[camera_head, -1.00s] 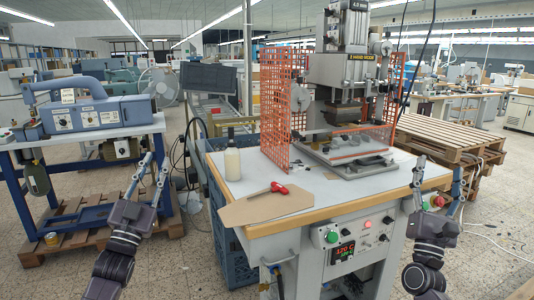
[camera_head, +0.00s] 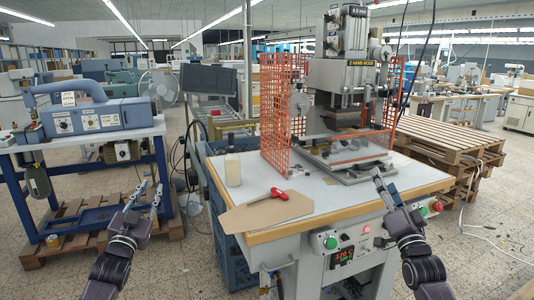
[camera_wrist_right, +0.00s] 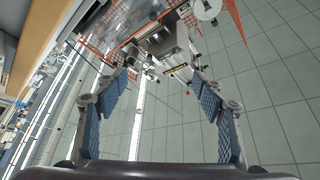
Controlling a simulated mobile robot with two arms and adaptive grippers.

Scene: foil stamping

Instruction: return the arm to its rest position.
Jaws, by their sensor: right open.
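My right gripper (camera_head: 385,183) is open and empty beside the front right part of the press table in the head view. In the right wrist view its two blue-padded fingers (camera_wrist_right: 160,92) stand wide apart with nothing between them. My left gripper (camera_head: 148,196) is in front of the blue bench at left. Its two fingers show a gap and hold nothing visible.
A red-handled tool (camera_head: 278,194) lies on a tan board (camera_head: 250,213) at the table's front left, near a pale bottle (camera_head: 232,169). Buttons and a lit display (camera_head: 342,254) are on the table's front. Wooden pallets (camera_head: 440,150) stand at right. A blue machine (camera_head: 95,112) sits at left.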

